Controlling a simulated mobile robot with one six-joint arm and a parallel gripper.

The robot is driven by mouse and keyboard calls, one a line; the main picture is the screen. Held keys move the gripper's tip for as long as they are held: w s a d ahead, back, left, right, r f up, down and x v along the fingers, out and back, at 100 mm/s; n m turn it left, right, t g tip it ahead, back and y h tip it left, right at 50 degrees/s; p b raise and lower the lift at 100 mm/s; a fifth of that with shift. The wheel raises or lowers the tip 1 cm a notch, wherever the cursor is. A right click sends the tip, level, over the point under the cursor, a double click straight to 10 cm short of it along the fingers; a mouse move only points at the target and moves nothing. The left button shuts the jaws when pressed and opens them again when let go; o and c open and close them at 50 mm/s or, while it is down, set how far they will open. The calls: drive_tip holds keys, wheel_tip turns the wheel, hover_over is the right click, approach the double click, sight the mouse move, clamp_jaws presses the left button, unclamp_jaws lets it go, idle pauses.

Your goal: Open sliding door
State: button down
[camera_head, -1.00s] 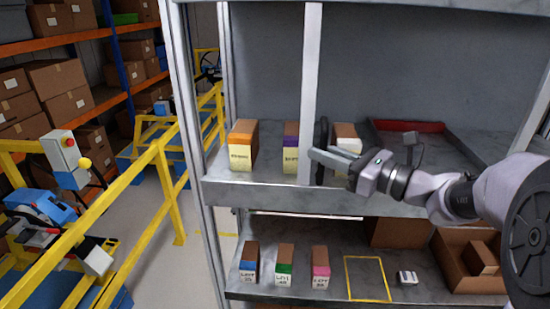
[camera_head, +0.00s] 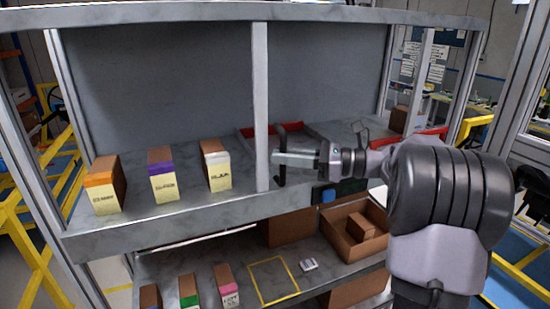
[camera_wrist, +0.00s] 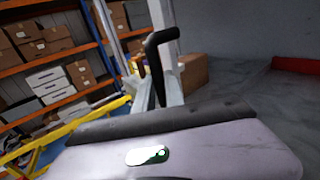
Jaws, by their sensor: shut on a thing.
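The sliding door shows as a grey vertical post (camera_head: 261,95) in front of the upper shelf of a grey cabinet; I cannot make out a pane. Its black upright handle (camera_head: 281,165) is on the post's right side. My gripper (camera_head: 283,158) reaches in from the right and is shut on the handle. The post stands right of the three upper boxes and in front of a red-edged tray.
Orange (camera_head: 103,188), purple (camera_head: 162,174) and white (camera_head: 216,165) topped boxes stand on the upper shelf. The red-edged tray (camera_head: 245,132) lies behind the post. The lower shelf holds small boxes, a yellow outline (camera_head: 272,281) and an open carton (camera_head: 335,240). Yellow railings (camera_head: 40,215) flank the cabinet.

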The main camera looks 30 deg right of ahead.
drive_tip(key=shift+r, duration=0.15)
drive_tip(key=c, duration=1.8)
unclamp_jaws()
drive_tip(key=shift+c, duration=0.2)
drive_tip(key=shift+o, duration=0.7)
drive_tip(key=shift+w, duration=0.2)
drive_tip(key=b+v, duration=0.3)
drive_tip(key=v, duration=1.4)
drive_tip(key=shift+s+d, duration=0.2)
drive_tip(key=shift+s, duration=0.05)
